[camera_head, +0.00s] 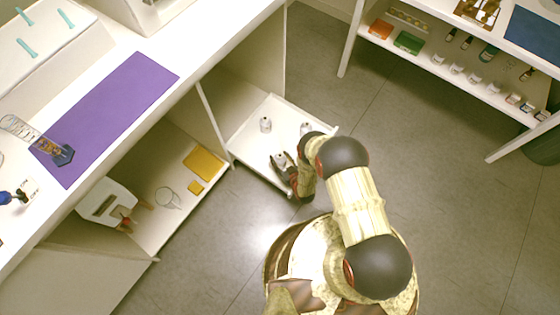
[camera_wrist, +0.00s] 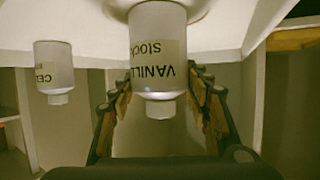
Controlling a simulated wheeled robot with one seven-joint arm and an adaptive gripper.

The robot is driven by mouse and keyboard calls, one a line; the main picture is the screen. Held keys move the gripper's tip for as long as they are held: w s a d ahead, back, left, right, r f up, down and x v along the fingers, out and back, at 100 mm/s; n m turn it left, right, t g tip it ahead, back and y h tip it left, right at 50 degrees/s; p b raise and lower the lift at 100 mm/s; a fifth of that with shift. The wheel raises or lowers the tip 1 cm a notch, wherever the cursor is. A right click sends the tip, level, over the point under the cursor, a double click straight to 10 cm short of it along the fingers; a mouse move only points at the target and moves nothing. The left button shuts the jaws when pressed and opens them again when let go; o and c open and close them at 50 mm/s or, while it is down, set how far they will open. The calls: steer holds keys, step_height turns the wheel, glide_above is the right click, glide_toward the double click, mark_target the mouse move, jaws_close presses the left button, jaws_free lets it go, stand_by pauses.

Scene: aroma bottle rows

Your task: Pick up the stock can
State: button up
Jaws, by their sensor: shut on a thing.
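The stock can is a pale cylinder with a narrow neck and a label reading "VANILLA Stock". In the wrist view, which is upside down, the can (camera_wrist: 158,50) is between the two fingers of my gripper (camera_wrist: 163,82). My gripper is shut on it. In the head view the can (camera_head: 280,159) shows at the fingers of my gripper (camera_head: 286,168), over the low white shelf (camera_head: 247,142). I cannot tell whether its base touches the shelf. The gripper partly hides the can in the head view.
Another pale can, its label starting "CE", stands to the left in the wrist view (camera_wrist: 54,70). In the head view, one can (camera_head: 265,124) stands behind and another (camera_head: 306,128) is by my arm. A cabinet side panel (camera_head: 215,125) borders the shelf. Open floor (camera_head: 430,190) lies to the right.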

steer(key=shift+c, duration=0.8)
steer(key=shift+r, duration=0.15)
